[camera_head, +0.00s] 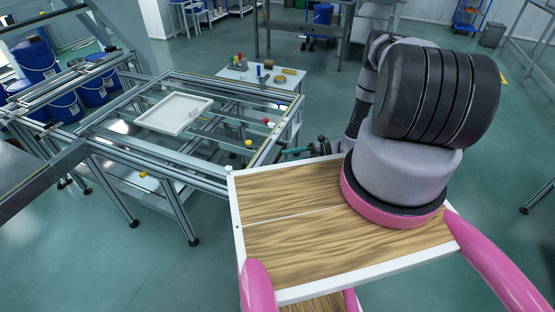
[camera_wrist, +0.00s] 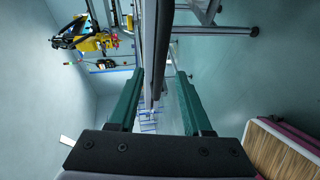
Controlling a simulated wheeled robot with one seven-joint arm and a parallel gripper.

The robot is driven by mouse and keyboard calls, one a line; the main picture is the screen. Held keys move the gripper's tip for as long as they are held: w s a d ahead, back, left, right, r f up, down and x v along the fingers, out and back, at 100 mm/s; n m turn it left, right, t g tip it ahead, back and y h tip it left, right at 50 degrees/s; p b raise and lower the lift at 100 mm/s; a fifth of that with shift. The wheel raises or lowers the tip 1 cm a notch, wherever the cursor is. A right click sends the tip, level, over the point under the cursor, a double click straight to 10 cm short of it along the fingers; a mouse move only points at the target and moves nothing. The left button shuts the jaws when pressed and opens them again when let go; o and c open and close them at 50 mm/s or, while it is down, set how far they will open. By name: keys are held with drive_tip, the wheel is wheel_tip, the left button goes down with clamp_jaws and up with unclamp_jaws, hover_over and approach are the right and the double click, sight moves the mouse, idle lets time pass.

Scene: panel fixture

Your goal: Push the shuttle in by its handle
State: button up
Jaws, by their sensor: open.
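My gripper (camera_head: 288,151) is open at the right edge of the metal fixture frame (camera_head: 203,159). In the wrist view its two green fingers (camera_wrist: 158,82) are spread, with the edge of a long dark frame rail (camera_wrist: 157,42) showing between and beyond them. I see nothing held. A white rectangular tray-like panel (camera_head: 174,114) lies on the rails of the frame. I cannot tell whether it is the shuttle. Small yellow (camera_head: 249,143) and red (camera_head: 265,121) knobs sit near the frame's right side; I cannot make out which part is the shuttle's handle.
A small table (camera_head: 232,73) with tools and coloured parts stands behind the frame. Blue buckets (camera_head: 65,107) stand at the left. A wood-topped surface with a white rim (camera_head: 265,236) lies below my arm. The floor right of it is mostly clear.

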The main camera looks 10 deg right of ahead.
sight(278, 157)
drive_tip(key=shift+x, duration=2.55)
clamp_jaws()
